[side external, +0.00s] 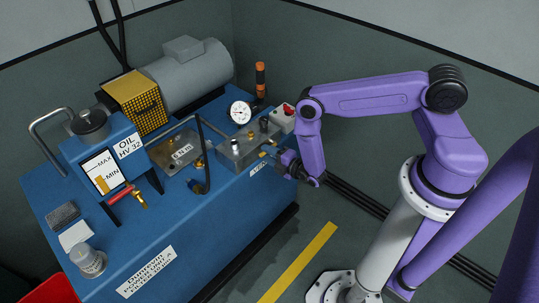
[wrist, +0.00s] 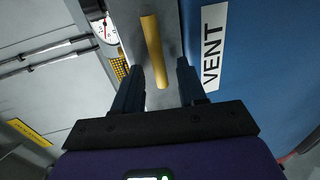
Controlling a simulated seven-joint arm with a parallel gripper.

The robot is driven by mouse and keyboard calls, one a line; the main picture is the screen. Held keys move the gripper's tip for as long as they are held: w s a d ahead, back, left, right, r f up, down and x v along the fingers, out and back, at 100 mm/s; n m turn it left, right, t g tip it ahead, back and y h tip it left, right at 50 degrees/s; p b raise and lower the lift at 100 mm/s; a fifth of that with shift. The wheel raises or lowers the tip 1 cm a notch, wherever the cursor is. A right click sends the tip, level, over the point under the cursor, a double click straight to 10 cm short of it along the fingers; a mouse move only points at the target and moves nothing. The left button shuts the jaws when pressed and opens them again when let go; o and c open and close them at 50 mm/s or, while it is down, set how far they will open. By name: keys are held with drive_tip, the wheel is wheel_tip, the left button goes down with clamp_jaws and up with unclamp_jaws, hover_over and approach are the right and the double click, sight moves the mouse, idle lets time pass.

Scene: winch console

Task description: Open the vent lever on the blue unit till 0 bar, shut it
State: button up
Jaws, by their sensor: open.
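The vent lever (wrist: 152,48) is a yellow bar. In the wrist view it lies between the two fingers of my gripper (wrist: 160,67), with visible gaps on both sides. The fingers are open and hold nothing. A white VENT label (wrist: 214,46) is beside it on the blue unit. In the side view my gripper (side external: 284,160) is at the right end of the blue unit (side external: 200,232), by the grey valve block (side external: 242,150). The round white gauge (side external: 240,112) stands behind that block; its reading is too small to tell. Its dial (wrist: 105,28) is partly cut off in the wrist view.
An oil tank (side external: 95,150), a grey motor (side external: 190,75) and a yellow mesh guard (side external: 138,98) stand on the unit. A red switch (side external: 288,109) is on a box behind the valve block. A red-handled valve (side external: 120,193) is at the tank.

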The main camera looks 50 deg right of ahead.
clamp_jaws()
drive_tip(key=shift+r, duration=0.1)
idle(0.3)
drive_tip(key=r+m, duration=0.1)
drive_tip(key=m, duration=0.1)
drive_tip(key=d+r+m+y, duration=0.1)
drive_tip(key=m, duration=0.1)
drive_tip(key=d+r+m+y, duration=0.1)
drive_tip(key=m, duration=0.1)
drive_tip(key=shift+r+m, duration=0.25)
drive_tip(key=shift+m, duration=0.15)
drive_tip(key=shift+d+r+m+t+y, duration=0.25)
drive_tip(key=shift+d+m, duration=0.3)
drive_tip(key=shift+m, duration=0.6)
drive_tip(key=shift+d+r+m+t+y, duration=0.25)
drive_tip(key=shift+d+m, duration=0.25)
drive_tip(key=shift+m, duration=0.6)
drive_tip(key=shift+d+r+m+t+y, duration=0.25)
drive_tip(key=shift+d+m, duration=0.3)
drive_tip(key=shift+m, duration=0.6)
